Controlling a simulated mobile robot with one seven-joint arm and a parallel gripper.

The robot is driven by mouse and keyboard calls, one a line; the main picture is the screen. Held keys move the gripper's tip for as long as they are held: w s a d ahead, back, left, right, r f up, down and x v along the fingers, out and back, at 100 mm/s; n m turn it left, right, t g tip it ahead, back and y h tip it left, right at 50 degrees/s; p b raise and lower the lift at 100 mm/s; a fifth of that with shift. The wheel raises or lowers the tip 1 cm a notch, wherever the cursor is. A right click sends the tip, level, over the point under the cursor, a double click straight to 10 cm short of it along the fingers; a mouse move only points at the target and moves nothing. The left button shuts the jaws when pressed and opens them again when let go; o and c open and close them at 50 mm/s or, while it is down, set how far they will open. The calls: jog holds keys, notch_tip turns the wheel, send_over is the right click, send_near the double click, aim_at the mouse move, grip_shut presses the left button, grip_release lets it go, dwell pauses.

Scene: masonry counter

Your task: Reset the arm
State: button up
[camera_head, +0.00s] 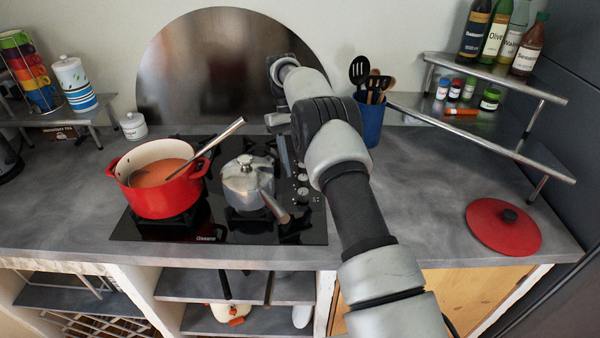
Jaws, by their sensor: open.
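My arm reaches up from the bottom right over the counter and bends back at the top. My gripper (286,152) hangs below that bend, above the right side of the black hob (270,236). It is partly hidden behind my own arm. It is open, and I see nothing held in it. A silver lidded saucepan (247,185) stands on the hob just left of it, with its handle pointing to the lower right. A red pot (165,202) with orange-brown food and a metal ladle (222,136) stands further left on the hob.
A red lid (503,226) lies on the counter at right. A blue utensil pot (369,122) stands behind my arm. A two-tier metal shelf (495,76) holds bottles and small jars at back right. A white jar (133,126) and stacked cups (38,88) are at left. The counter between arm and lid is clear.

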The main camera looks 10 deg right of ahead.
jog(key=shift+r, duration=0.25)
jog(key=s+r+t+p, duration=0.1)
jog(key=s+r, duration=0.3)
jog(key=r, duration=0.4)
jog(key=s+r+m+t, duration=0.1)
jog(key=s+r+t, duration=0.15)
jog(key=r, duration=0.45)
jog(key=s+r+t+p, duration=0.1)
jog(key=s+r, duration=0.3)
jog(key=r, duration=0.4)
jog(key=s+d+r+t, duration=0.15)
jog(key=s+r, duration=0.25)
jog(key=s, duration=0.7)
jog(key=s+f+m+t+y+p, duration=0.1)
jog(key=s+f+t, duration=0.2)
jog(key=s, duration=1)
jog(key=shift+s+a+f+m+t, duration=0.2)
jog(key=shift+s+f+m+t, duration=0.2)
jog(key=shift+f, duration=0.15)
grip_shut()
